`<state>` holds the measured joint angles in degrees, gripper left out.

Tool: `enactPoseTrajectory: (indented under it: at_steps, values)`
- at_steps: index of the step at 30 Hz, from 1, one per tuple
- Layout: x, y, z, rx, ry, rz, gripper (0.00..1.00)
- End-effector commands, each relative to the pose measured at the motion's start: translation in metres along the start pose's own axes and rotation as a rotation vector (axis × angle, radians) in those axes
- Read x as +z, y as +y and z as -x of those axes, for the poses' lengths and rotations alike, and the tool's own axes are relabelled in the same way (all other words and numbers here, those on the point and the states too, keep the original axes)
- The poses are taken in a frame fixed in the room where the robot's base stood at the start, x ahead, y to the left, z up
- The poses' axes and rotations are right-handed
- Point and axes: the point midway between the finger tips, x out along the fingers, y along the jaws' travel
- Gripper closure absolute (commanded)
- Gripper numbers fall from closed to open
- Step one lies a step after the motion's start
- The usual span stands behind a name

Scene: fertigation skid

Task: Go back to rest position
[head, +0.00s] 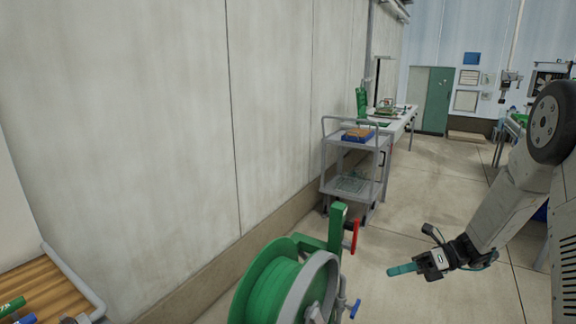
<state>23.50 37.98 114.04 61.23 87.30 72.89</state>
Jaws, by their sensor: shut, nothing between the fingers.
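My gripper (402,270) is at the lower right in the head view, at the end of my grey arm. Its teal fingers are together and point left, with nothing visible between them. It hangs in open air over the concrete floor, to the right of the green hose reel and apart from it.
A green hose reel (275,292) with a red lever (355,236) and a blue handle (355,308) stands at the bottom centre. A grey cart (350,188) stands behind it by the wall. A wooden-slatted surface (50,290) is at lower left. Floor (440,200) is clear beyond my gripper.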

Motion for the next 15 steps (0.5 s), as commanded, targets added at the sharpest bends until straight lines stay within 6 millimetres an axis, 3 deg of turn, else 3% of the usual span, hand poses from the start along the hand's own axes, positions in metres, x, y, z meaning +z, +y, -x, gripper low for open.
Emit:
enactPoseTrajectory:
  at_steps: [6,15]
  values:
    - [-0.021,0.075,-0.007,0.033,0.308,0.496,1.0]
    - [-0.056,0.178,0.001,0.217,0.76,1.18,1.0]
